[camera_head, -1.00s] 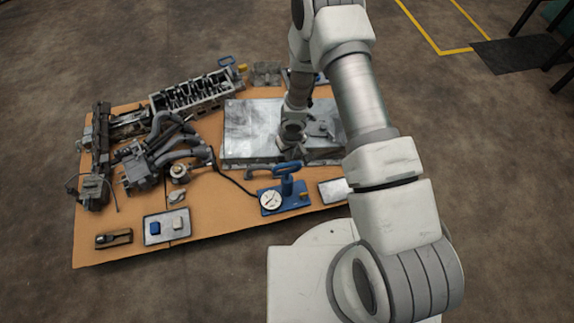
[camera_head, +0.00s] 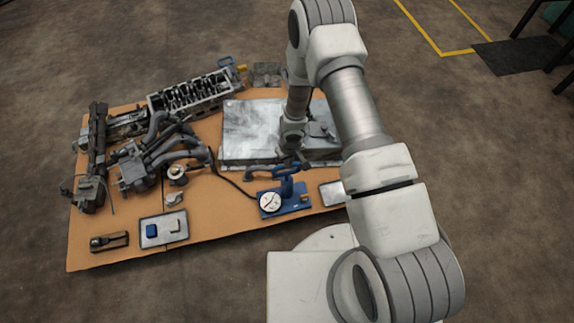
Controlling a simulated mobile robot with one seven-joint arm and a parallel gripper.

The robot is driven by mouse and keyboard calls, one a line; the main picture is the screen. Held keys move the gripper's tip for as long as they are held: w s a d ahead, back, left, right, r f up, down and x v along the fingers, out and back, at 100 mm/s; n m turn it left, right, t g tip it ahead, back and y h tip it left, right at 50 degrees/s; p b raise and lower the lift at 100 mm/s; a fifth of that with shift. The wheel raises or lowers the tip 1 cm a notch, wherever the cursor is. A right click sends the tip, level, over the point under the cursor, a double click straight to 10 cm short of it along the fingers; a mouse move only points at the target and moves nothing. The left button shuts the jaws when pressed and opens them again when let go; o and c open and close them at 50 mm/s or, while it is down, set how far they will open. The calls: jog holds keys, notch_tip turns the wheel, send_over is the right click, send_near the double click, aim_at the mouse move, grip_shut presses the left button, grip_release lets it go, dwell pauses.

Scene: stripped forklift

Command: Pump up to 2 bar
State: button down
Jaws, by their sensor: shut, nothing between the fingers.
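The blue hand pump (camera_head: 287,187) stands on its blue base near the front edge of the table, with a blue handle (camera_head: 286,171) on top. Its round white gauge (camera_head: 270,202) faces up at the left of the base; the needle reading is too small to tell. A dark hose (camera_head: 232,184) runs from the pump to the left and back. My gripper (camera_head: 297,163) is shut and empty, pointing down right at the handle. I cannot tell whether it touches the handle.
A grey metal box (camera_head: 250,128) lies behind the pump. Engine parts (camera_head: 150,165) fill the left of the table (camera_head: 215,222). A tray with blue and white blocks (camera_head: 163,229) and a dark tool (camera_head: 109,241) lie front left. A small pale tray (camera_head: 331,193) is right of the pump.

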jog(key=shift+f+b, duration=1.9)
jog(key=shift+f, duration=0.05)
jog(key=shift+s+d+r+b, duration=0.3)
jog(key=shift+s+d+b, duration=0.05)
jog(key=shift+s+b, duration=0.4)
jog(key=shift+s+d+r+b, duration=0.25)
jog(key=shift+s+d+b, duration=0.1)
jog(key=shift+s+b, duration=0.35)
jog(key=shift+w, duration=0.1)
notch_tip(320, 180, up, 17)
jog(key=s+p, duration=0.1)
jog(key=p, duration=0.7)
jog(key=shift+s+d+r+p, duration=0.15)
jog(key=shift+s+d+p, duration=0.2)
